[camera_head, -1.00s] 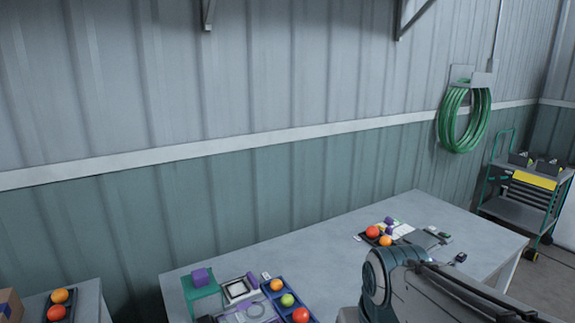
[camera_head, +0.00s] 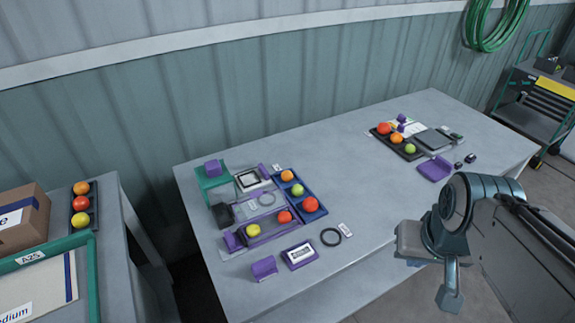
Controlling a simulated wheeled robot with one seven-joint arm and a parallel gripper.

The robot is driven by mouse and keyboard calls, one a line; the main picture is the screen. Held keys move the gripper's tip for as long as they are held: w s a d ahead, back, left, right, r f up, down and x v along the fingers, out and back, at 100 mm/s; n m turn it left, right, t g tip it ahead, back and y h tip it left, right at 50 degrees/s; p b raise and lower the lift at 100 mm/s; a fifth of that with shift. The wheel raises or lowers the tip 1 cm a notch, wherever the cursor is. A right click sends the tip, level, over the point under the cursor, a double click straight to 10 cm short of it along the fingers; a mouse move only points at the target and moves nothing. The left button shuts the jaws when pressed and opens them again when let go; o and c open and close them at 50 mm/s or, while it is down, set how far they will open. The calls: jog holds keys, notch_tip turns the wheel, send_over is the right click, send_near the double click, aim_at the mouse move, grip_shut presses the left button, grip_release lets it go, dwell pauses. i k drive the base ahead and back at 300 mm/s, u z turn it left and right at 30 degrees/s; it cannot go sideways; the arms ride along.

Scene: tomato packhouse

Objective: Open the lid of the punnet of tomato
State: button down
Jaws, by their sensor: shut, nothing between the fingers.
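My gripper (camera_head: 451,298) hangs at the lower right, over the floor in front of the table. It is shut and empty, well apart from everything on the table. What looks like the tomato punnet (camera_head: 268,234), a clear, purple-edged container, lies on the left part of the table. A yellow tomato (camera_head: 253,230) and a red tomato (camera_head: 284,216) show in or on it. I cannot tell its lid from the clear and purple parts around it.
A blue tray (camera_head: 316,213) of tomatoes stands beside the punnet, with a green stand (camera_head: 207,180) behind. A black ring (camera_head: 331,237) lies to its right. A black tray (camera_head: 384,141) and purple dish (camera_head: 435,168) are farther right. The table's middle is clear. A side table (camera_head: 113,235) stands left.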

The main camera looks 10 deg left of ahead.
aim_at(257, 194)
jog(key=z, duration=1.5)
jog(key=i, duration=1)
jog(key=u, duration=3.45)
jog(key=i, duration=0.5)
